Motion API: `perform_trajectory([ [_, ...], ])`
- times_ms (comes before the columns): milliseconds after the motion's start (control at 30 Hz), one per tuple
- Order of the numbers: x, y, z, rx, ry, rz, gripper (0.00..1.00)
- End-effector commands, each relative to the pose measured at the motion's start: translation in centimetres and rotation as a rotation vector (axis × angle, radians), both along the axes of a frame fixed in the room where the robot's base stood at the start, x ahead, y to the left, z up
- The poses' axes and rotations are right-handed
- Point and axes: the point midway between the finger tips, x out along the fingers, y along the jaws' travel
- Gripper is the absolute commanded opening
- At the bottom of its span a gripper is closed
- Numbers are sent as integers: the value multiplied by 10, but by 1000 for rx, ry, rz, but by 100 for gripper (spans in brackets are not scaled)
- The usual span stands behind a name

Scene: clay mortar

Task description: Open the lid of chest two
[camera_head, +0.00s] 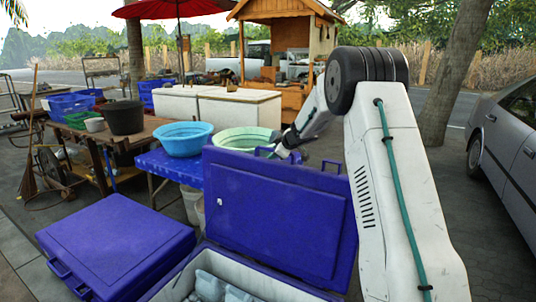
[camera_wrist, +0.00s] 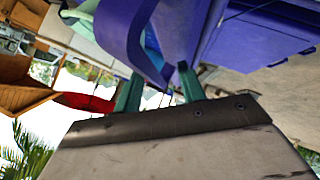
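A blue chest in the head view stands with its lid (camera_head: 280,212) raised nearly upright and its pale inside (camera_head: 262,285) showing. A second blue chest (camera_head: 115,250) to its left is shut. No numbers show on the chests. My gripper (camera_head: 280,150) is at the top edge of the raised lid, by a handle, its fingers partly hidden. In the wrist view my gripper (camera_wrist: 157,78) has its two green fingers apart, with a curved blue handle (camera_wrist: 146,45) at and between the tips. A gap shows beside the handle; firm contact cannot be made out.
Behind the lid are a light green basin (camera_head: 240,136), a blue basin (camera_head: 184,138) on a blue-covered table (camera_head: 165,167), and white freezers (camera_head: 240,108). A grey car (camera_head: 505,135) stands at the right. Pale blocks (camera_head: 212,284) lie in the open chest.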

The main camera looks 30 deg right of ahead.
Motion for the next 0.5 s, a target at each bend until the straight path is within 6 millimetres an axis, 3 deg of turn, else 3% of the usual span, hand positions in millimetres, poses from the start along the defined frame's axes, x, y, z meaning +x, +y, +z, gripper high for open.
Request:
perform_trajectory([
  [300,-41,1,34,-2,-3,5,40],
  [500,-51,1,41,-2,-3,6,40],
])
